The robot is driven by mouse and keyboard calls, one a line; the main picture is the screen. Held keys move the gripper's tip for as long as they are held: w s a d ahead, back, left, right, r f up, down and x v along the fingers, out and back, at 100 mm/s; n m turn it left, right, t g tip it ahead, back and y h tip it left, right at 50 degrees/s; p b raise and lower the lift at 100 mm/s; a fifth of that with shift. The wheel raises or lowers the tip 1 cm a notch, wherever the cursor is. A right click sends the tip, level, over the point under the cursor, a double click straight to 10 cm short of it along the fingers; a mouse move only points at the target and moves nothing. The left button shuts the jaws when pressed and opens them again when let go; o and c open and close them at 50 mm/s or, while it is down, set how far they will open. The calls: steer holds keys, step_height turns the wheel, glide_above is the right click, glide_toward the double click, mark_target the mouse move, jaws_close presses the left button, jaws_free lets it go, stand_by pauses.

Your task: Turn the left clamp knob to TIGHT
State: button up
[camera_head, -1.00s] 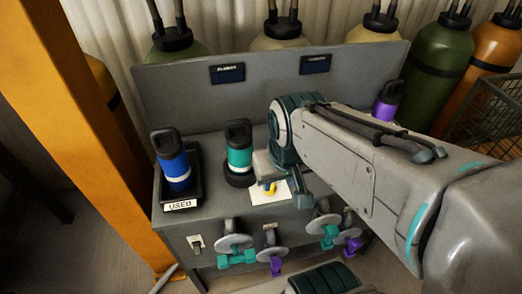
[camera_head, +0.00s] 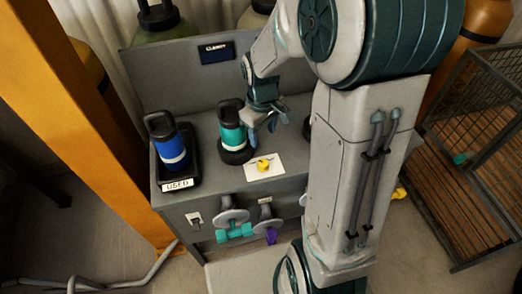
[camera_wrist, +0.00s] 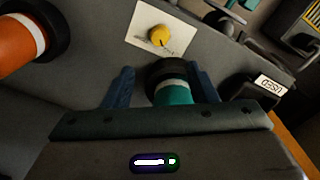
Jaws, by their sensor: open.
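A teal bottle (camera_head: 231,128) with a white band stands upright behind and left of the knob. My gripper (camera_head: 262,122) is open, right of this bottle and behind the knob, apart from the knob. In the wrist view the teal bottle (camera_wrist: 174,93) appears between my open fingers; I cannot tell whether they touch it.
A blue bottle (camera_head: 170,147) stands in a black tray marked USED (camera_head: 194,172) at the left. An orange bottle (camera_wrist: 22,40) shows in the wrist view. An orange post (camera_head: 105,130) and a wire cage (camera_head: 490,150) flank the bench.

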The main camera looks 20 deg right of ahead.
mark_target(263, 162)
steer(key=f, duration=1.4)
steer(key=shift+w+d, duration=0.15)
steer(key=shift+w, duration=0.05)
steer(key=c, duration=1)
